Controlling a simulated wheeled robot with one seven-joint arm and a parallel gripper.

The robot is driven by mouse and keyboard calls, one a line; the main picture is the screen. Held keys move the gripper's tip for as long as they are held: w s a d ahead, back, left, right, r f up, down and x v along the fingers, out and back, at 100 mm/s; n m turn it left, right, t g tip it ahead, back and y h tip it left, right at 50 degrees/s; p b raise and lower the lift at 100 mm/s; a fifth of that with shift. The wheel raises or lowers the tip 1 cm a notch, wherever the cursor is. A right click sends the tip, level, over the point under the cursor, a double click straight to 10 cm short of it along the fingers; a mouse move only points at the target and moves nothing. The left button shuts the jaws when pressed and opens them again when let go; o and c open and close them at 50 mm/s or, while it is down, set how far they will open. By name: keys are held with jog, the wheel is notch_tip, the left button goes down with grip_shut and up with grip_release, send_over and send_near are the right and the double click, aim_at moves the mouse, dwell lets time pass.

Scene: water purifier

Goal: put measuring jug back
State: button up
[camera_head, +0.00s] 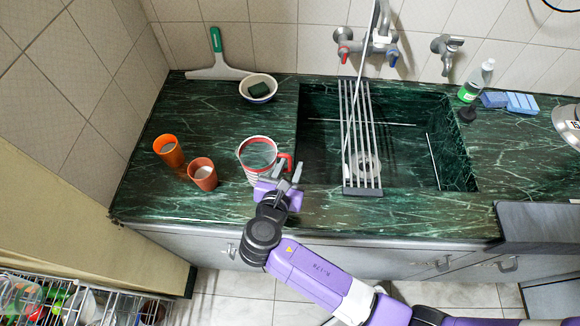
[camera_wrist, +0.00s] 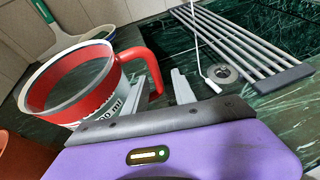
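The measuring jug (camera_head: 250,163), white with a red rim and red handle, stands upright on the green counter left of the sink. It also shows in the wrist view (camera_wrist: 88,92), large at the left, with its handle (camera_wrist: 143,55) pointing right. My gripper (camera_head: 289,173) is at the jug's handle side, low over the counter. In the wrist view my gripper's two grey fingers (camera_wrist: 169,82) stand apart, with part of the red handle between them. One finger seems to pass inside the handle loop. I cannot tell whether either finger touches the handle.
An orange cup (camera_head: 169,152) and a brown cup (camera_head: 202,175) stand left of the jug. A white bowl (camera_head: 259,88) with a dark sponge and a squeegee (camera_head: 217,60) are behind. A metal rack (camera_head: 349,130) spans the sink (camera_head: 408,150). The counter's front left is clear.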

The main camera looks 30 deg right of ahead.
jog(key=v, duration=1.2)
jog(key=shift+b, duration=0.3)
jog(key=w+a+m+t+y, duration=0.35)
jog(key=a+y, duration=0.25)
jog(key=a, duration=0.2)
jog(key=s+a+m+y, duration=0.2)
jog(key=s+m+y, duration=0.1)
jog(key=m+y, duration=0.25)
jog(key=s+d+r+m+t+h, duration=0.1)
jog(key=s+d+r+m, duration=0.3)
jog(key=s+d+m, duration=0.4)
jog(key=s+d+r+m+t, duration=0.1)
jog(key=s+d+r+m, duration=0.4)
jog(key=s, duration=1.1)
jog(key=d+m+b, duration=0.1)
jog(key=d+m, duration=0.2)
jog(key=m, duration=0.1)
jog(key=shift+r+m+h, duration=0.3)
jog(key=shift+r+h, duration=0.05)
